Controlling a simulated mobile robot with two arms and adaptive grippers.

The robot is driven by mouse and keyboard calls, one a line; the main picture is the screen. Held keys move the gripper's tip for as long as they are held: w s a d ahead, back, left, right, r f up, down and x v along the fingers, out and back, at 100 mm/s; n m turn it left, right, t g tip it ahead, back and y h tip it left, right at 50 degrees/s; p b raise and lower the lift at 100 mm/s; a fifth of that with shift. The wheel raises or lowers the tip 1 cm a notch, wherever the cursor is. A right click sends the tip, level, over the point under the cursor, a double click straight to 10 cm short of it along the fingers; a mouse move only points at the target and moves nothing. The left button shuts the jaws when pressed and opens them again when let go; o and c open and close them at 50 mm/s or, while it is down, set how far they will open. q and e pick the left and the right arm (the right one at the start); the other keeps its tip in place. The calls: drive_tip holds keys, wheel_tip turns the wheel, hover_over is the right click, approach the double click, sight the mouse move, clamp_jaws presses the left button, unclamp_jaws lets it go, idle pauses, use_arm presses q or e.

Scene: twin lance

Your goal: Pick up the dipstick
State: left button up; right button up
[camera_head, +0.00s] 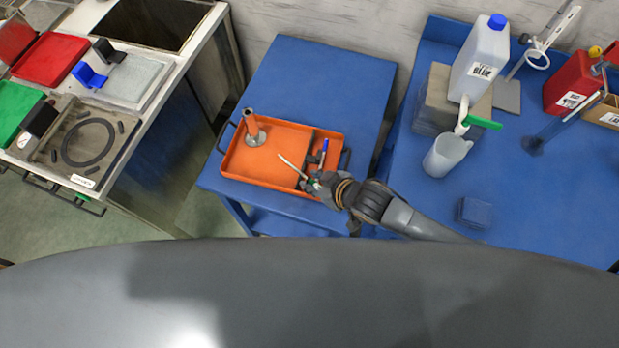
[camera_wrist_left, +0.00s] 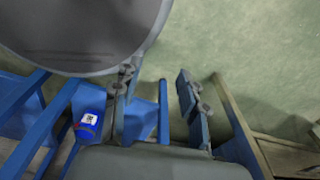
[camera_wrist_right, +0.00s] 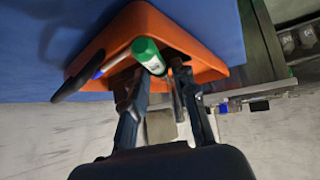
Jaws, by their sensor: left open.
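A thin pale stick (camera_head: 292,166) with a green end, which looks like the dipstick, slants over the orange tray (camera_head: 270,168). My right gripper (camera_head: 316,183) is at its green end, by the tray's front right corner. In the right wrist view, the labelled green end (camera_wrist_right: 148,54) lies between my right fingertips (camera_wrist_right: 155,78). I cannot tell whether both fingers press on it. My left gripper (camera_wrist_left: 155,78) is open and empty over the floor in the left wrist view, and is outside the head view.
The blue table (camera_head: 290,75) is clear behind. A jug (camera_head: 481,60) and a beaker (camera_head: 445,156) stand right. A blue labelled bottle (camera_wrist_left: 88,118) shows beside my left gripper.

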drive_tip(key=shift+w+a+f, duration=0.1)
drive_tip(key=shift+a+f, duration=0.05)
clamp_jaws()
